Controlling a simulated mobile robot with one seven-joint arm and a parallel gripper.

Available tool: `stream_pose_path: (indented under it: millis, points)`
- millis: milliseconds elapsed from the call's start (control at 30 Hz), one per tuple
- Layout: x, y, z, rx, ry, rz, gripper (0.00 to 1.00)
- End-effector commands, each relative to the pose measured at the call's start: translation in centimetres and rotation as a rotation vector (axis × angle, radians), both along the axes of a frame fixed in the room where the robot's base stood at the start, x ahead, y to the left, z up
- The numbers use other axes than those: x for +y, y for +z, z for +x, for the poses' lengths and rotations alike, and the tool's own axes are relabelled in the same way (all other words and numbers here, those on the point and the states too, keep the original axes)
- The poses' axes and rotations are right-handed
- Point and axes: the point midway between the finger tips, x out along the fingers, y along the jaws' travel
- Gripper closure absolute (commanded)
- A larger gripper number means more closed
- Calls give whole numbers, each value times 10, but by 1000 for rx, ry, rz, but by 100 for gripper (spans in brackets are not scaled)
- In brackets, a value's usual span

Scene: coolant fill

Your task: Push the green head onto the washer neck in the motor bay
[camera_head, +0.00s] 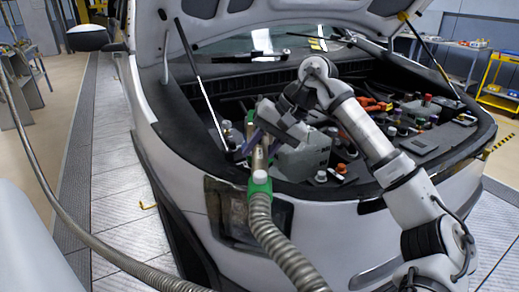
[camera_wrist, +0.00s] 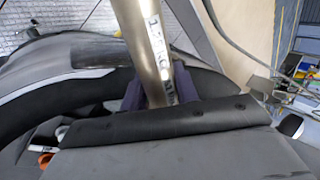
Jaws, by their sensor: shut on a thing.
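My gripper (camera_head: 260,143) is shut on a brass-coloured metal tube (camera_head: 257,160) above the front left of the motor bay. The tube stands roughly upright between purple fingers and fills the upper middle of the wrist view (camera_wrist: 148,50), with lettering on its side. A green collar (camera_head: 260,186) joins its lower end to a grey ribbed hose (camera_head: 270,227). A small green part (camera_head: 250,117) shows near the tube's upper end, partly hidden by my gripper. Several necks and caps stand in the motor bay (camera_head: 408,141); I cannot tell which is the washer neck.
The raised hood (camera_head: 260,15) and its prop rod (camera_head: 200,85) stand near my arm. The white front bumper (camera_head: 330,225) lies below the tube. Another hose (camera_head: 60,200) curves along the left. A yellow cart (camera_head: 497,75) stands at the far right.

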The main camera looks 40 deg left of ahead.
Motion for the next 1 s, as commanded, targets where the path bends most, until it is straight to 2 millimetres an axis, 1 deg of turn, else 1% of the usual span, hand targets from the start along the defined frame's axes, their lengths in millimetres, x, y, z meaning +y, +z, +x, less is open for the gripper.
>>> stream_pose_path:
  millis: [1000]
  points:
    - [0, -22, 0, 0, 0, 0, 100]
